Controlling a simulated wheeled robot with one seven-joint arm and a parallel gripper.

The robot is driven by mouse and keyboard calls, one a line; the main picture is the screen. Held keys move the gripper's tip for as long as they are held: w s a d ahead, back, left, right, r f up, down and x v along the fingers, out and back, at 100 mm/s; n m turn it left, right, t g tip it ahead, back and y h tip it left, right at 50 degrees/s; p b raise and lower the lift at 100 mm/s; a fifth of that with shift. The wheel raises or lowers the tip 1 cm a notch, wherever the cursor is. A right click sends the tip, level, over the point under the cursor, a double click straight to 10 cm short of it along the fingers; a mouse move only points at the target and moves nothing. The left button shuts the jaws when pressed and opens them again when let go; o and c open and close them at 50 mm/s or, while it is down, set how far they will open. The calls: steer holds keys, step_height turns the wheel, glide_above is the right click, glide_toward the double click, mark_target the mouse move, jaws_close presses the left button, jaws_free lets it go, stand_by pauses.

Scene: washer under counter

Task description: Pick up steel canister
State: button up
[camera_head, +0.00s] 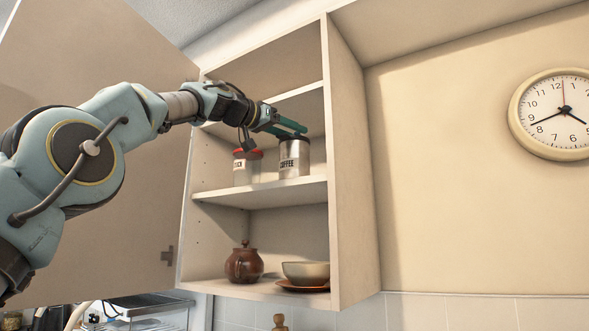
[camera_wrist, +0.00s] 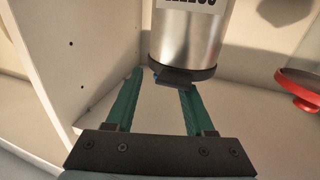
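The steel canister (camera_head: 295,160), labelled COFFEE, stands upright on the cabinet's middle shelf. It shows upside down at the top of the wrist view (camera_wrist: 188,38), with its dark rim and lid toward my fingers. My gripper (camera_head: 288,130) is at the canister's upper end, its teal fingers across the top in the head view.
A red-lidded glass jar (camera_head: 247,166) stands close left of the canister. The cabinet's side wall (camera_head: 350,170) is close on the right, and a shelf (camera_head: 300,102) is above.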

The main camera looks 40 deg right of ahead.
jaws_close()
stand_by(1.1)
